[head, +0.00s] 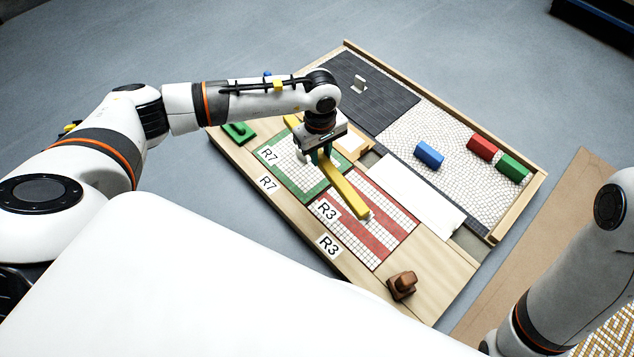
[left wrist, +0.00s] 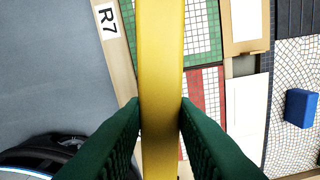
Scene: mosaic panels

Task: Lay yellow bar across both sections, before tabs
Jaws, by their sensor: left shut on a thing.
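My left gripper (head: 322,158) is shut on the yellow bar (head: 345,188). The bar runs lengthwise over the green-bordered R7 section (head: 270,153) and the red-and-white R3 section (head: 393,237), which lie side by side on the board. In the left wrist view, the bar (left wrist: 161,50) stands between my green fingers (left wrist: 160,112) and covers part of both sections. I cannot tell whether the bar touches the sections or is held just above them. My right gripper is out of view.
A blue block (head: 429,154), a red block (head: 481,148) and a green block (head: 512,167) lie on the pale mosaic panel (head: 440,120). A green handled tool (head: 239,131) and a brown piece (head: 402,284) sit on the wooden board, which has a raised rim (head: 519,207).

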